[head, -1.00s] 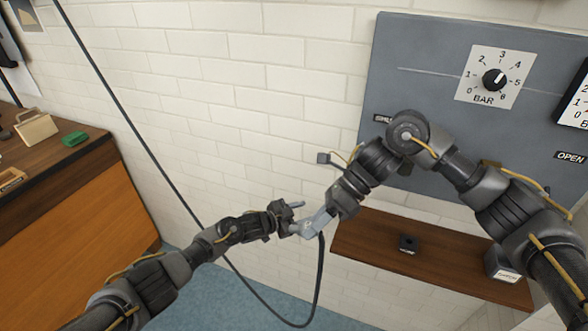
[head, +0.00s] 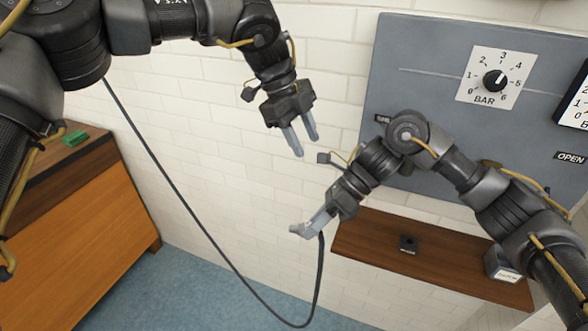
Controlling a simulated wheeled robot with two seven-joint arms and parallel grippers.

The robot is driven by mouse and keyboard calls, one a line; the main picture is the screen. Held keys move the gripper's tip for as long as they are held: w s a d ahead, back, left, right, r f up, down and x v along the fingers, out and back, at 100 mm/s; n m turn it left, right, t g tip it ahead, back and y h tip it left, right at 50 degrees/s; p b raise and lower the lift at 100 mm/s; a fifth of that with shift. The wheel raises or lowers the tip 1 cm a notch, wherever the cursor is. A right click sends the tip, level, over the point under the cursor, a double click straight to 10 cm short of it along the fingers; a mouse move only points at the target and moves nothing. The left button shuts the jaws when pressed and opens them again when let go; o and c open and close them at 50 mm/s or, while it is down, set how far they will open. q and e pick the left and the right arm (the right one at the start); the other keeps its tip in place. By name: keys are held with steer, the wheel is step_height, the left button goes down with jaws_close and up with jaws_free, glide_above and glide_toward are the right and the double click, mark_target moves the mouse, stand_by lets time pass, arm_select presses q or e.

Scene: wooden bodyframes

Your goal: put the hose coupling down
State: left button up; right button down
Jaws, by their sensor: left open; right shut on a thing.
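The hose coupling (head: 301,230) is a small light-grey piece at the tips of my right gripper (head: 314,222). My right gripper is shut on it and holds it in the air, left of the wooden shelf (head: 375,236). The black hose (head: 318,285) hangs down from it in a loop and runs up to the left. Much of the coupling is hidden by the fingers. My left gripper (head: 304,143) is open and empty, above the coupling and in front of the white brick wall, its fingers pointing down.
The shelf carries a small black block (head: 408,244) and a grey labelled box (head: 500,264). A grey panel (head: 420,65) with a BAR dial (head: 495,80) is above it. A wooden cabinet (head: 95,230) with a green item (head: 75,138) stands at left.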

steer(key=shift+d, duration=0.35)
steer(key=shift+a, duration=0.25)
arm_select(q)
steer(key=s+f+n+y, duration=0.1)
steer(key=s+f+n, duration=0.1)
steer(key=f, duration=0.3)
steer(key=s+a+f+n+g+y, duration=0.1)
steer(key=s+f+n+y, duration=0.1)
steer(key=s+f, duration=0.2)
steer(key=s+f+n+g+y, duration=0.1)
steer(key=s+f+n, duration=0.1)
steer(key=f, duration=0.4)
steer(key=shift+s+a+f+y, duration=0.1)
steer(key=shift+s+a+y, duration=0.1)
steer(key=shift+s, duration=0.25)
steer(key=shift+s+a+y, duration=0.1)
steer(key=shift+s+y, duration=0.1)
steer(key=shift+s, duration=0.25)
jaws_close()
arm_select(e)
steer(key=c, duration=1)
jaws_free()
steer(key=shift+w+d, duration=0.1)
steer(key=shift+d, duration=0.05)
